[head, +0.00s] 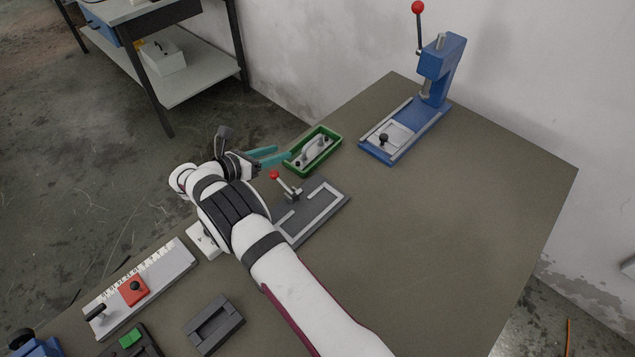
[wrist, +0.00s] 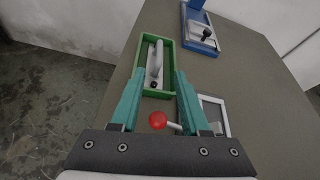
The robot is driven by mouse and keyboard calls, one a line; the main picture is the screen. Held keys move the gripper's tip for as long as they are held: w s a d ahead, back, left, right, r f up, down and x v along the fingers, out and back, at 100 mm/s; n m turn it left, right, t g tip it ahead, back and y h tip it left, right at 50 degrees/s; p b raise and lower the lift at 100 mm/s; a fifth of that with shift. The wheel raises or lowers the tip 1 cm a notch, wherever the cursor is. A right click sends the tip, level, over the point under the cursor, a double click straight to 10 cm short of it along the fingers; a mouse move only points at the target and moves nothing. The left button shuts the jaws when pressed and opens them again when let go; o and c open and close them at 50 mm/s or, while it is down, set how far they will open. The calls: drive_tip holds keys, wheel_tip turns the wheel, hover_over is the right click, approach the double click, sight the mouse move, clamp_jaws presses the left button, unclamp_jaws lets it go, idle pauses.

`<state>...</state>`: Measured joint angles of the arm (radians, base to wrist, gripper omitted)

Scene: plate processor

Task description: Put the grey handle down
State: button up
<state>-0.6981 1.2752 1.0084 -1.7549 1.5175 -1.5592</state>
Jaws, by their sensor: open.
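The grey handle (head: 313,147) lies in a green tray (head: 292,170) near the table's far left edge. In the wrist view the handle (wrist: 154,62) lies lengthwise inside the green tray (wrist: 139,64), with a dark knob at its near end. My gripper (head: 277,157) has teal fingers and is at the near left side of the tray. In the wrist view my gripper (wrist: 157,86) is open, with its fingers spread on either side of the tray's near part. Nothing is held between them. Whether the fingers touch the tray is unclear.
A red-knobbed lever (head: 275,175) on a grey fixture (head: 325,207) stands close beside my gripper. A blue press (head: 437,75) stands at the back. A white ruled block (head: 150,280) and a dark block (head: 213,325) lie front left. The table's right side is clear.

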drive_tip(key=s+d+r+m+g+y, duration=0.3)
drive_tip(key=s+d+r+m+g, duration=0.6)
drive_tip(key=s+d+r+m, duration=0.65)
drive_tip(key=s+f+m+y, duration=0.1)
drive_tip(key=s+m+y, duration=0.7)
drive_tip(key=s+m, duration=1.1)
drive_tip(key=s, duration=0.7)
drive_tip(key=shift+s+g+y, duration=0.25)
drive_tip(key=shift+g+y, duration=0.05)
drive_tip(key=shift+a, duration=0.1)
